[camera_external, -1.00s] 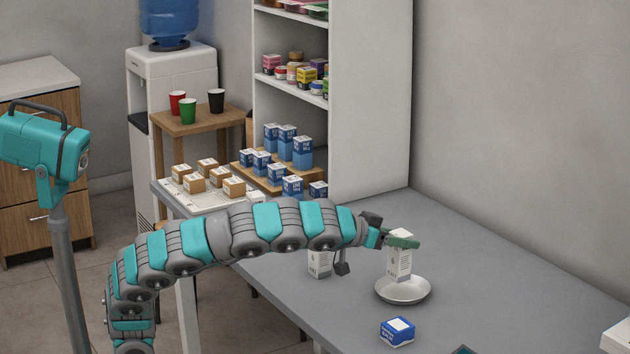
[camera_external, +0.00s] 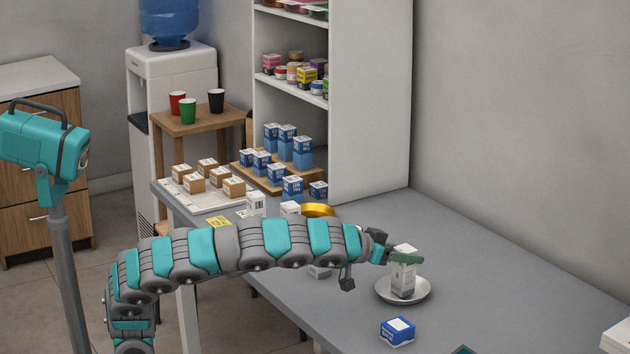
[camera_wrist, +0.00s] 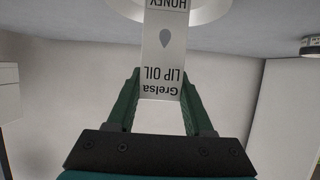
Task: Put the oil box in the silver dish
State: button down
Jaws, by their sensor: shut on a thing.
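The oil box (camera_external: 404,278) is a tall white and grey box. In the wrist view its label (camera_wrist: 163,55) reads "Grelsa LIP OIL" upside down. My gripper (camera_external: 404,257) is shut on the box near its top, with its green fingers (camera_wrist: 160,95) on either side. The silver dish (camera_external: 384,291) is a shallow round dish on the grey counter. The box stands nearly upright over the dish, its lower end within the rim. I cannot tell whether its base touches the dish. The dish's rim also shows in the wrist view (camera_wrist: 205,14).
A blue and white box (camera_external: 397,332) lies in front of the dish. A gold ring-shaped thing (camera_external: 318,210) and white boxes (camera_external: 256,203) stand behind my arm. Blue boxes (camera_external: 293,188) and brown boxes (camera_external: 195,182) are at the far end. The counter right of the dish (camera_external: 500,275) is clear.

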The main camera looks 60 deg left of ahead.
jog(key=shift+f, duration=0.2)
jog(key=shift+c, duration=1.4)
grip_release()
jog(key=shift+r, duration=0.1)
jog(key=shift+r, duration=0.2)
jog(key=v, duration=1.2)
jog(key=shift+b, duration=0.45)
